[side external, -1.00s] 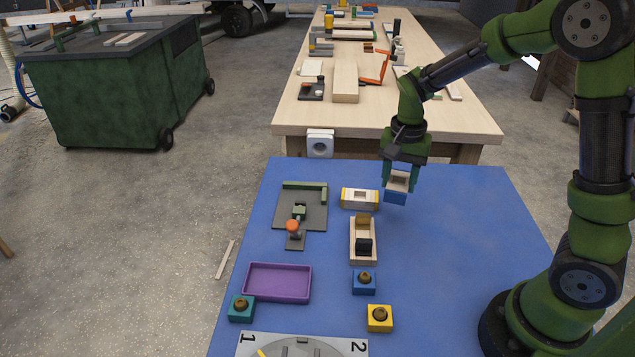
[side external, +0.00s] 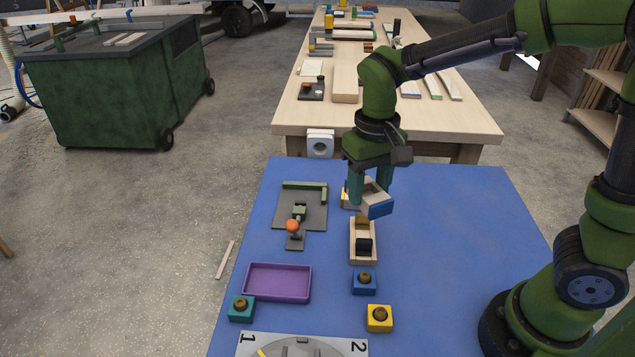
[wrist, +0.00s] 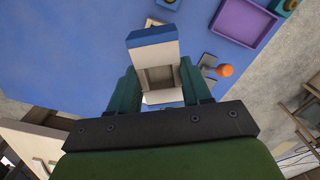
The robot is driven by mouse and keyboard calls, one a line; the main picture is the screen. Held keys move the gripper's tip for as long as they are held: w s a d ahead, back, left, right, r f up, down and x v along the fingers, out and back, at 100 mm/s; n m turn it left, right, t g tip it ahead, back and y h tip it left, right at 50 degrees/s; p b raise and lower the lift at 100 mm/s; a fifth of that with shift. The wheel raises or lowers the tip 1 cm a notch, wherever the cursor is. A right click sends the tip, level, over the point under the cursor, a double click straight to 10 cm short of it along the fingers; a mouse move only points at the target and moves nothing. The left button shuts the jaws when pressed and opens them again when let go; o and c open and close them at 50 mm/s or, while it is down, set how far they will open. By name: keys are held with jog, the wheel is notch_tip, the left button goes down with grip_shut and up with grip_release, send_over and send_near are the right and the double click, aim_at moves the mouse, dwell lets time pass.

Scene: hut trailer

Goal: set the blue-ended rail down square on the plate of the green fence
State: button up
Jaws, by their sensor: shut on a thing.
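The blue-ended rail (side external: 377,203) is a pale block with a recess in its top and one blue end. My gripper (side external: 370,190) is shut on it and holds it above the blue table, near the yellow-ended rail. In the wrist view the blue-ended rail (wrist: 153,45) lies between my two gripper fingers (wrist: 160,88), its blue end away from the palm. The grey plate with the green fence (side external: 315,210) is on the table to the left of my gripper. Its green fence (side external: 305,185) runs along the back and right edges. A toggle clamp with an orange knob (side external: 292,226) stands at its front.
The yellow-ended rail (side external: 346,196) is partly hidden behind my gripper. A wooden holder with a black block (side external: 363,252) stands just in front. A purple tray (side external: 277,283) and blocks with brown knobs (side external: 380,318) lie nearer.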

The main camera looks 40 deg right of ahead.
jog(key=s+a+f+m, duration=0.4)
jog(key=s+a+m, duration=0.15)
jog(key=s, duration=0.45)
jog(key=s+a+f+m, duration=0.45)
jog(key=s+a, duration=0.25)
jog(key=s, duration=0.4)
jog(key=shift+w+d+f, duration=0.1)
jog(key=shift+f, duration=1.65)
jog(key=shift+w+d+f, duration=0.1)
jog(key=shift+f, duration=1.6)
jog(key=shift+f, duration=0.1)
jog(key=o, duration=1.1)
jog(key=shift+m, duration=0.3)
jog(key=shift+c, duration=0.2)
